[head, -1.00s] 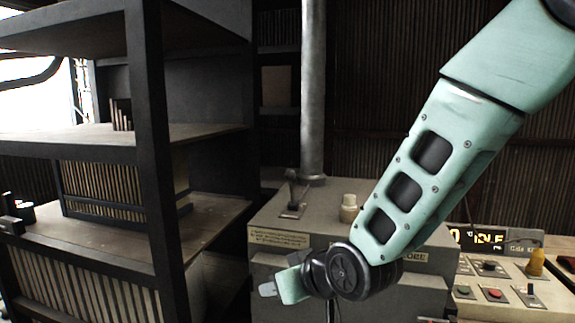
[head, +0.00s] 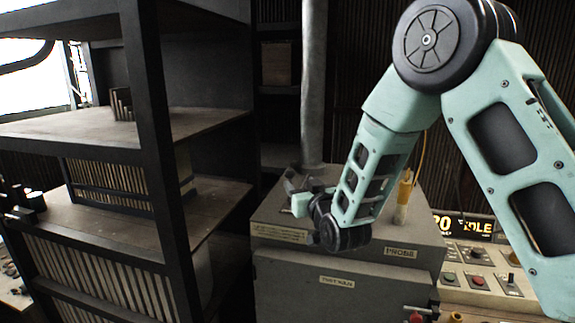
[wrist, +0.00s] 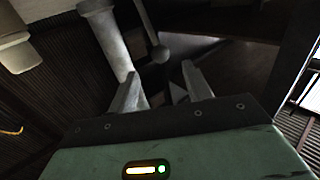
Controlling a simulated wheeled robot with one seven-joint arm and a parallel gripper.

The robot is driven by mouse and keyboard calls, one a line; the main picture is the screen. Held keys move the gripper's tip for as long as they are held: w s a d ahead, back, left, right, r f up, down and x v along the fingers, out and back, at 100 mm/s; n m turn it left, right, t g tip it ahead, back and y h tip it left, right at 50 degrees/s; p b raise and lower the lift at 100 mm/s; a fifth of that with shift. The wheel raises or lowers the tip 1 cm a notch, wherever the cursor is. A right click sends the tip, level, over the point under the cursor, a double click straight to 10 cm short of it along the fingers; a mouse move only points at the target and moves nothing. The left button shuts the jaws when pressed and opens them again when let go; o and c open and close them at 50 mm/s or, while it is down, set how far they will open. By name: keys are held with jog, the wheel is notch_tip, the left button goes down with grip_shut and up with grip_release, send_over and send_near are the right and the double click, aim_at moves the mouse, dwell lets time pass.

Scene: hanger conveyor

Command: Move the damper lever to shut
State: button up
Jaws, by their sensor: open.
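In the head view my gripper (head: 291,183) is over the back left of the grey cabinet top (head: 268,212). There it hides most of the lever, and I cannot tell the lever's exact position.
A vertical metal pipe (head: 313,90) rises close behind my gripper. A yellow probe (head: 403,193) with a cable stands on the cabinet's right. A dark shelf rack (head: 150,150) stands close on the left. A control console (head: 480,275) with an IDLE display is at right.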

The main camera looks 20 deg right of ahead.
aim_at(288, 171)
jog(key=w+p, duration=0.1)
jog(key=w, duration=0.2)
jog(key=w+p, duration=0.1)
jog(key=w, duration=0.2)
jog(key=w+p, duration=0.2)
jog(key=w, duration=0.1)
jog(key=shift+w+a+r, duration=0.15)
jog(key=shift+a, duration=0.25)
jog(key=shift+w, duration=0.55)
grip_shut()
